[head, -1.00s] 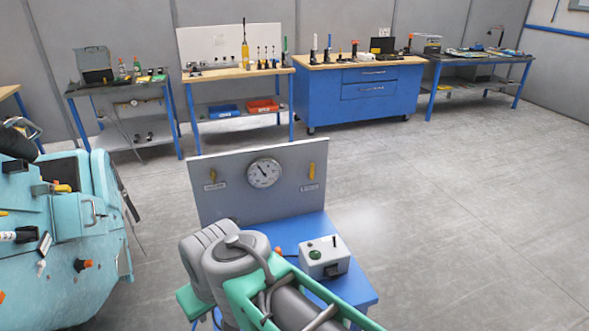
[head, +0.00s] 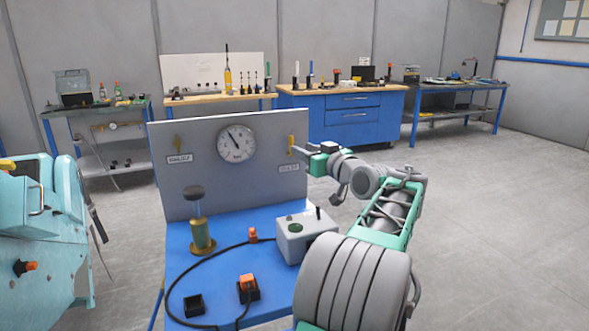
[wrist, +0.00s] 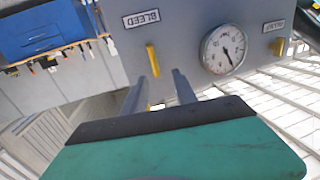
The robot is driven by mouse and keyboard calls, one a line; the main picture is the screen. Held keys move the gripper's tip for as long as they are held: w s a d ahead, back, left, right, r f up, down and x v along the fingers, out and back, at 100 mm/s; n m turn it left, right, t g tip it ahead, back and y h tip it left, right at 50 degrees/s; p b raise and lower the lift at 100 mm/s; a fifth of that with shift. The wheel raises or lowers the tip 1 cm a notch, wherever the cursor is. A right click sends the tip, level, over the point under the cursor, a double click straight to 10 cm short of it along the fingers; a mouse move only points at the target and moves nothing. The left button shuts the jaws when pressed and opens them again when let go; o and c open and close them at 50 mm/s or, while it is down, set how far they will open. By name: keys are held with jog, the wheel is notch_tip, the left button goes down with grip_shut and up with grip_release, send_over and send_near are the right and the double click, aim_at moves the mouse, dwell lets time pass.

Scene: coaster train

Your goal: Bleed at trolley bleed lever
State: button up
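The bleed lever (head: 291,145) is a yellow handle at the right side of the upright grey panel (head: 200,190). It points up and down, with a label below it. In the wrist view the bleed lever (wrist: 152,60) shows beside the "BLEED" label (wrist: 147,19). My gripper (head: 299,151) is at the lever in the head view. In the wrist view my gripper (wrist: 158,76) has two fingers apart, with the lever's end in line with the gap between them. I cannot tell whether they touch it.
A round gauge (head: 236,143) and a second yellow lever (head: 178,144) are on the panel. The blue trolley top (head: 225,260) holds a brass cylinder (head: 201,235), a grey box (head: 300,233) and a cable. A teal machine (head: 40,240) stands at left. Floor at right is clear.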

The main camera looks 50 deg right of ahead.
aim_at(292, 141)
jog(key=x, duration=0.5)
jog(key=d+p+x, duration=0.1)
jog(key=x, duration=0.1)
jog(key=shift+r, duration=0.25)
jog(key=shift+c, duration=0.3)
grip_shut()
